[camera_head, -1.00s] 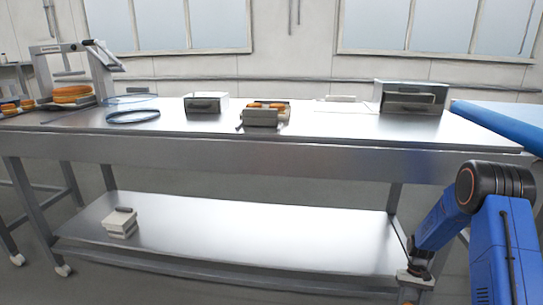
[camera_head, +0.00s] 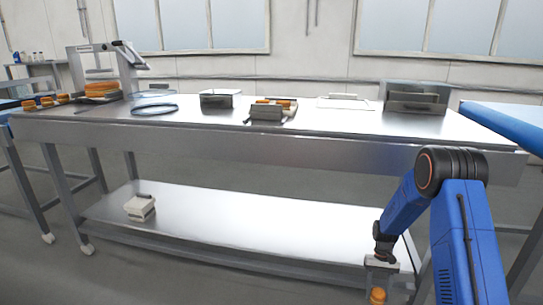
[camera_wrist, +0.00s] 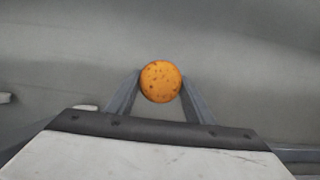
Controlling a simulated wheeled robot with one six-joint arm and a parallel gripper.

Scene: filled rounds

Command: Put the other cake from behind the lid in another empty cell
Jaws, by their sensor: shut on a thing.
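My gripper (camera_head: 379,284) hangs low in front of the steel table, at the right of the head view. It is shut on a round orange-brown cake (camera_head: 378,296). In the wrist view the cake (camera_wrist: 161,82) sits between the two fingertips, with plain grey floor behind it. On the table, a small grey container (camera_head: 266,112) has orange cakes (camera_head: 272,102) showing behind its front part. I cannot make out its cells or tell which are empty. I cannot tell which grey piece is the lid.
The steel table (camera_head: 330,154) has a lower shelf (camera_head: 230,222) with a small pale box (camera_head: 139,207). On top are a grey box (camera_head: 216,101), a blue ring (camera_head: 155,109), a white tray (camera_head: 344,102) and a larger metal box (camera_head: 415,103). A blue surface (camera_head: 510,118) is at right.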

